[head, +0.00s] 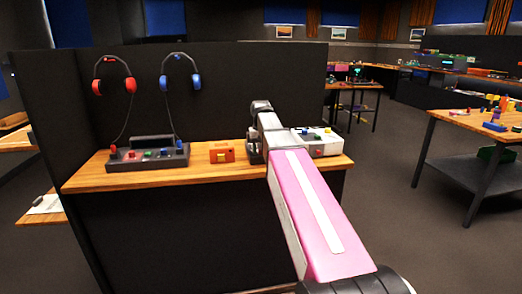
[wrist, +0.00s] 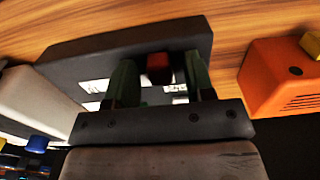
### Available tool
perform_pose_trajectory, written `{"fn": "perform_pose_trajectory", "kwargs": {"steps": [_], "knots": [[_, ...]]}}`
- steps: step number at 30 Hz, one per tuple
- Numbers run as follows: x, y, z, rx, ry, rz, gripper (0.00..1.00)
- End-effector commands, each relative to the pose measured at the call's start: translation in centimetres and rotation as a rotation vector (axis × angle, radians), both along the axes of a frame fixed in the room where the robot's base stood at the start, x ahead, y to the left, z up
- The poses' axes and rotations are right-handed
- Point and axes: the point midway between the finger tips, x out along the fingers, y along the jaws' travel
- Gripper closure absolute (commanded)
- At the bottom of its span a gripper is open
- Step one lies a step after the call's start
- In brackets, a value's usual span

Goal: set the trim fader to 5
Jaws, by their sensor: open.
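A dark box (wrist: 70,55) with white label patches lies on the wooden top in the wrist view. A red cap (wrist: 158,66), which looks like the fader's knob, stands on it. My gripper (wrist: 158,72) is open, with its two greenish fingers to the left and right of the red cap. A gap shows on both sides of the cap. The scale markings are too small and covered to read, so the fader's setting cannot be told. In the head view my arm hides most of the dark box and the fingers.
An orange box (head: 222,152) stands left of my arm, and it shows at right in the wrist view (wrist: 275,80). A light panel (head: 322,143) with small knobs is to the right. A grey console (head: 148,158) and two hanging headsets (head: 114,80) are farther left.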

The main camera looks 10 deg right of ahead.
Motion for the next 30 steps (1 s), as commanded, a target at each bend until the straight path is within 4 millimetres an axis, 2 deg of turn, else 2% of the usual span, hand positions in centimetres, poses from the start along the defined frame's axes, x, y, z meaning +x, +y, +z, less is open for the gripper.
{"fn": "perform_pose_trajectory", "kwargs": {"steps": [4,5,6,9,16,25,30], "knots": [[0.0,0.0,0.0,0.000,0.000,0.000,0.51],[0.0,0.0,0.0,0.000,0.000,0.000,0.58],[0.0,0.0,0.0,0.000,0.000,0.000,0.71],[0.0,0.0,0.0,0.000,0.000,0.000,1.00],[0.0,-0.5,0.0,0.000,0.000,-0.001,1.00],[0.0,-4.4,0.0,0.000,0.000,-0.002,1.00],[0.0,-4.9,0.0,-0.001,0.000,0.000,1.00]]}}
